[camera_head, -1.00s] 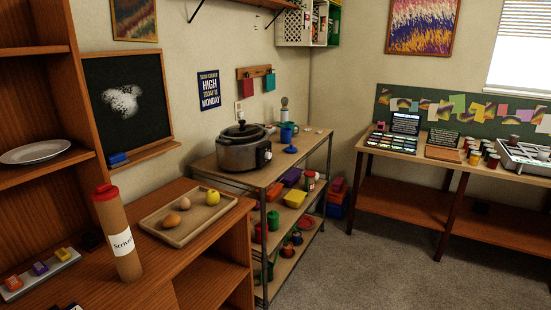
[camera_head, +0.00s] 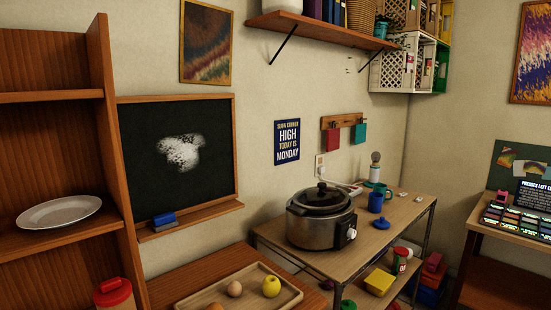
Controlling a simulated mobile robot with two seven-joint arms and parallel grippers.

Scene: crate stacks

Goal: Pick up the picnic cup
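I cannot tell for sure which thing is the picnic cup. A blue cup (camera_head: 376,203) stands on the wood-topped metal rack (camera_head: 405,219), right of the slow cooker. A teal cup (camera_head: 384,190) stands just behind it, partly hidden. A small blue lid-like piece (camera_head: 381,223) lies in front of them. White crates (camera_head: 402,68) hang on the wall in the back corner, with a tan crate (camera_head: 397,13) above and yellow and green ones to the right. Some small things in the crates are too small to name. Neither of my grippers is in view.
A slow cooker (camera_head: 321,218) fills the rack's left part. A tray (camera_head: 205,296) with eggs and a yellow apple (camera_head: 271,286) lies on the near cabinet. A red-capped tube (camera_head: 112,293) stands at lower left. A wall shelf (camera_head: 322,29) overhangs the rack. A plate (camera_head: 59,212) sits at left.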

